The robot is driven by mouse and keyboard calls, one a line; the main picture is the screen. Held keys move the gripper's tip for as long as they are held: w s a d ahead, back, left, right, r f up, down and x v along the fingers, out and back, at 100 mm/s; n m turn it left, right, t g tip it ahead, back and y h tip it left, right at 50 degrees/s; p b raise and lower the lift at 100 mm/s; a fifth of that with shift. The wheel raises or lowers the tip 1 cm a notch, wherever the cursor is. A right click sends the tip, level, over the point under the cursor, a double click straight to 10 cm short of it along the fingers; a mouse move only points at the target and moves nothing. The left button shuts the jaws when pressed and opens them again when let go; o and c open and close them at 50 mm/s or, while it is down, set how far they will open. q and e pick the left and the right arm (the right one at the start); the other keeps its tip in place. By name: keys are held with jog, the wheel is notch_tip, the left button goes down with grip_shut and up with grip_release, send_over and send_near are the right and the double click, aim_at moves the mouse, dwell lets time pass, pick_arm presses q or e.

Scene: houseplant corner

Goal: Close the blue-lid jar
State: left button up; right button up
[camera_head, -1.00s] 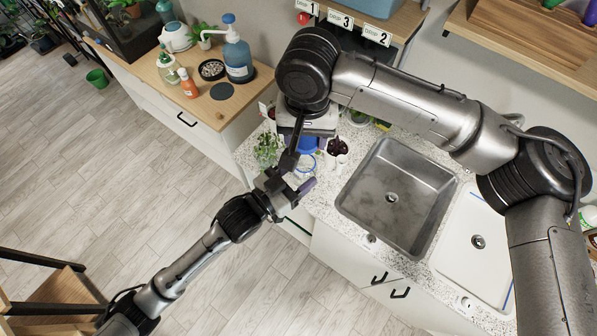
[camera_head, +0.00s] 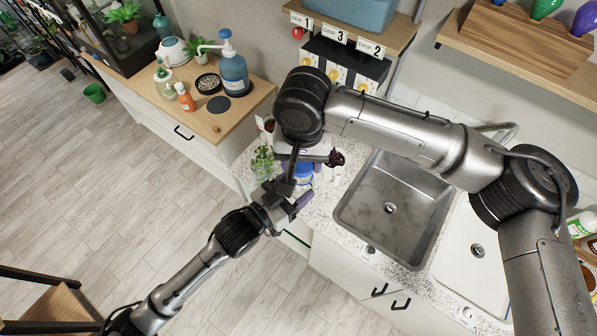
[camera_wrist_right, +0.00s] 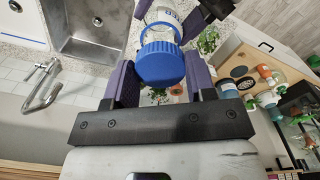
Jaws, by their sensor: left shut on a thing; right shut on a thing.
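The blue lid (camera_wrist_right: 160,66) sits between the purple fingers of my right gripper (camera_wrist_right: 161,58), which is shut on it. The clear glass jar (camera_wrist_right: 166,17) is directly behind the lid in the right wrist view, in line with it. The lid meets or nearly meets the jar's mouth; I cannot tell if it is fully seated. In the head view, the blue of the lid and jar (camera_head: 304,174) shows at the counter's left end, partly covered by my arms. My left gripper (camera_head: 298,184) is shut around the jar from the front left.
A leafy green plant (camera_head: 263,163) stands just left of the jar, and a dark red plant (camera_head: 336,158) to its right. A steel sink (camera_head: 390,207) lies to the right. A wooden counter (camera_head: 235,108) with a blue pump bottle (camera_head: 233,70) is at back left.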

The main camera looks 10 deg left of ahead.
aim_at(302, 182)
dwell(0.4)
jog(key=shift+f, duration=0.9)
jog(key=shift+f, duration=0.55)
pick_arm(q)
grip_shut()
pick_arm(e)
jog(key=m, duration=1)
jog(key=shift+a+m, duration=0.1)
jog(key=shift+m, duration=0.2)
jog(key=m, duration=0.9)
jog(key=shift+w, duration=0.15)
